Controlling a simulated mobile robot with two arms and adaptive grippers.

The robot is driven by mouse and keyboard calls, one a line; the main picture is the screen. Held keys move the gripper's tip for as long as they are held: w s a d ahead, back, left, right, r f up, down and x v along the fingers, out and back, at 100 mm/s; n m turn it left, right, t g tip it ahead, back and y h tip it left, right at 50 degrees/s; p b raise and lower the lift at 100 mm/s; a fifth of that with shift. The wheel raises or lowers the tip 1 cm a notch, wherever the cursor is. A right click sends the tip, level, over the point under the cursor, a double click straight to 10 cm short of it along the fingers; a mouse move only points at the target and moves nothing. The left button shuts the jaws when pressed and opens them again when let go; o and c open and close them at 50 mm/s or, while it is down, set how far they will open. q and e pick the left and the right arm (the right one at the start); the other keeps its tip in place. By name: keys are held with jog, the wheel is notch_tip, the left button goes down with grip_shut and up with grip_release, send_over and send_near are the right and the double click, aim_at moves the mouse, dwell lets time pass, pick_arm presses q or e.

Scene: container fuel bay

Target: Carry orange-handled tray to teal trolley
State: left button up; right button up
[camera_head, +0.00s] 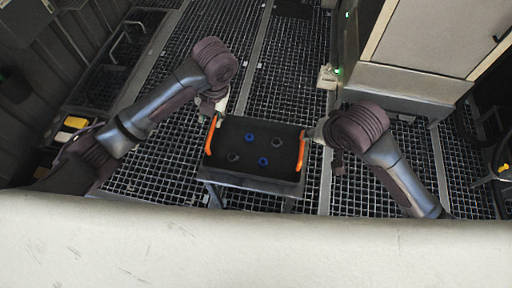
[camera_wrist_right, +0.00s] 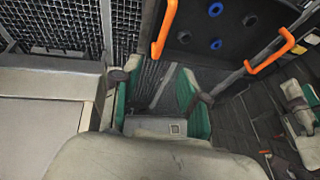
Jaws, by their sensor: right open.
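The black tray (camera_head: 238,128) has an orange handle at each end and holds several blue and dark round pieces. It sits on a grey stand (camera_head: 250,184) with legs. My left gripper (camera_head: 216,108) is at the left orange handle (camera_head: 211,136); I cannot tell whether it touches it or how its jaws stand. My right gripper (camera_head: 313,133) is beside the right orange handle (camera_head: 301,151). In the right wrist view, my right gripper (camera_wrist_right: 158,82) is open with green pads apart and nothing between them; the near handle (camera_wrist_right: 164,30) lies just ahead. No teal trolley shows.
A pale cabinet (camera_head: 415,40) stands at the upper right, with a grey ledge below it. Open grating floor (camera_head: 290,65) lies beyond the tray. Dark wall panels line the left.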

aim_at(210, 135)
pick_arm(q)
jog(key=a+f, duration=0.1)
jog(key=f, duration=0.8)
jog(key=a+f, duration=0.1)
jog(key=f, duration=0.3)
jog(key=shift+w+a+f, duration=0.15)
jog(key=shift+a+f, duration=0.05)
jog(key=shift+a, duration=0.1)
pick_arm(e)
jog(key=x, duration=1.3)
jog(key=shift+w+f, duration=0.1)
jog(key=shift+f, duration=0.2)
pick_arm(q)
jog(key=c, duration=0.5)
pick_arm(e)
jog(key=c, duration=0.5)
pick_arm(q)
grip_shut()
pick_arm(e)
grip_shut()
pick_arm(q)
jog(key=shift+r, duration=0.1)
pick_arm(e)
jog(key=shift+r, duration=0.1)
